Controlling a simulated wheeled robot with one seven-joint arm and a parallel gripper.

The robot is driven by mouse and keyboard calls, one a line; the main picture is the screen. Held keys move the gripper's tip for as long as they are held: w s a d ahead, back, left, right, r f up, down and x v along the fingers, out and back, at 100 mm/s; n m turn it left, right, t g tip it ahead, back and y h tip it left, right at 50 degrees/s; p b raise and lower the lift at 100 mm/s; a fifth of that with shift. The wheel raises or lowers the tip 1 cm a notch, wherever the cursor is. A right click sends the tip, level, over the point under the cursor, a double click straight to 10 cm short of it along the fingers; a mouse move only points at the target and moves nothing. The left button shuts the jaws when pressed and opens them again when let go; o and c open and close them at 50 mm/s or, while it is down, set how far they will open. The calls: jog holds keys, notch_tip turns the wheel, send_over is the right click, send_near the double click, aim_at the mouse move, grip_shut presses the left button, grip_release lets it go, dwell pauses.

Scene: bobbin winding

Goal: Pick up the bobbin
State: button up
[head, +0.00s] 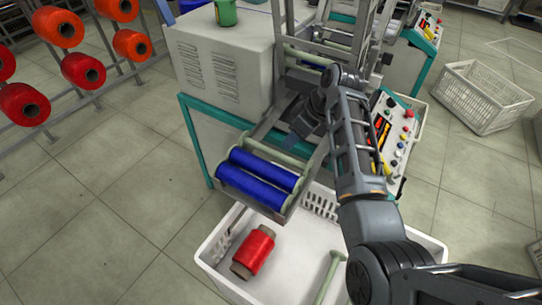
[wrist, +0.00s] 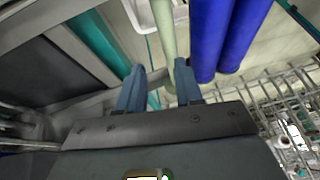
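Two blue bobbins (head: 258,180) lie side by side in a tray on the front of the machine. A slim pale green bobbin (head: 268,152) lies behind them, partly hidden near my gripper. My gripper (head: 292,142) is over the back of this tray. In the wrist view its fingers (wrist: 159,70) are apart, with the pale green bobbin (wrist: 165,30) running between and beyond them. I cannot tell whether they touch it. The blue bobbins show just to the right (wrist: 228,35). A red bobbin (head: 253,251) and a pale green one (head: 329,278) lie in the white crate below.
The white crate (head: 219,249) stands on the floor under the tray. The machine's control panel (head: 392,135) is right of my arm. Another white crate (head: 481,97) stands at the right. A rack of orange-red spools (head: 82,70) is at the left. Floor at the lower left is clear.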

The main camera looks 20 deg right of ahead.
aim_at(275, 154)
jog(key=shift+s+a+r+g, duration=0.2)
jog(key=shift+a+r+g, duration=0.1)
jog(key=shift+a+g, duration=0.25)
jog(key=shift+x, duration=0.9)
jog(key=x, duration=0.5)
jog(key=shift+w+a+f, duration=0.2)
jog(key=shift+w, duration=0.15)
grip_shut()
